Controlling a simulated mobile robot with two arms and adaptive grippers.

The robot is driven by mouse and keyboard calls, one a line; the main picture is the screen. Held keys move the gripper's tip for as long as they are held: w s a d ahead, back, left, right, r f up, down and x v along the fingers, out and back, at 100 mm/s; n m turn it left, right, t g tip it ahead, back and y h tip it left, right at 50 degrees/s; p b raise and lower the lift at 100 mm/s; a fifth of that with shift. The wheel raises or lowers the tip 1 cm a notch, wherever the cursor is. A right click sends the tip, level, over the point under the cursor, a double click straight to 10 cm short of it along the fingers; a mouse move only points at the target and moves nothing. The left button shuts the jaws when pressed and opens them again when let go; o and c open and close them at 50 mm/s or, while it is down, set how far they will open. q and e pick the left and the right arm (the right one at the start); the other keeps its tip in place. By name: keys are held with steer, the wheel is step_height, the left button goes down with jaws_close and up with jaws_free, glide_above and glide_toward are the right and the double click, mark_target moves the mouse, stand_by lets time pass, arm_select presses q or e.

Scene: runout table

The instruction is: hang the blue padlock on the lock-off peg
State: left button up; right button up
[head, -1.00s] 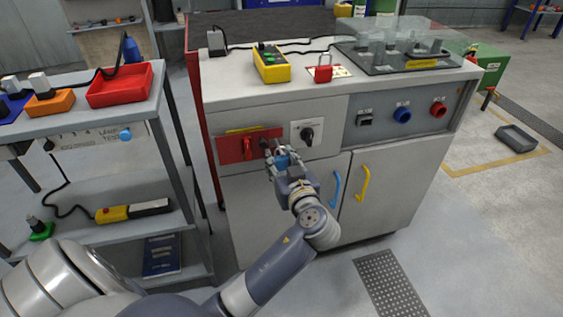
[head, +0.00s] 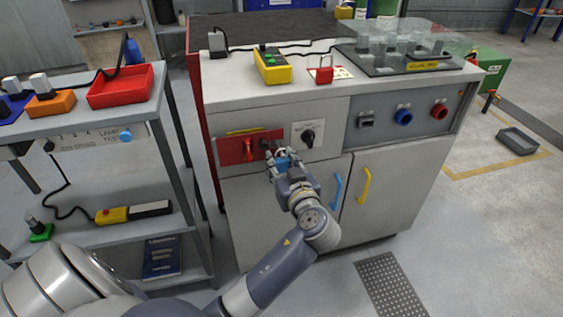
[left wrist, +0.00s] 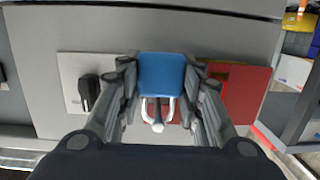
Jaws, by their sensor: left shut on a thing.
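My left gripper (head: 283,160) is at the front of the grey cabinet, by the right end of the red switch panel (head: 232,153). It is shut on the blue padlock (left wrist: 161,73), whose body sits between the fingers. The padlock's pale shackle (left wrist: 172,109) points down in the left wrist view. A light peg with a round tip (left wrist: 157,126) shows between the shackle's legs; I cannot tell whether the shackle is around it or only in line with it. In the head view the fingers mostly hide the padlock. My right gripper is not in view.
A red handle (head: 249,149) sits on the red panel, left of my gripper. A black rotary switch (head: 308,137) is close on the right. Blue (head: 336,189) and yellow (head: 363,186) door handles are below right. A red padlock (head: 323,74) stands on the cabinet top.

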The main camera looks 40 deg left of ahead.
arm_select(q)
steer(key=o, duration=1.1)
steer(key=shift+o, duration=0.2)
steer(key=shift+s, duration=0.1)
steer(key=v, duration=1.2)
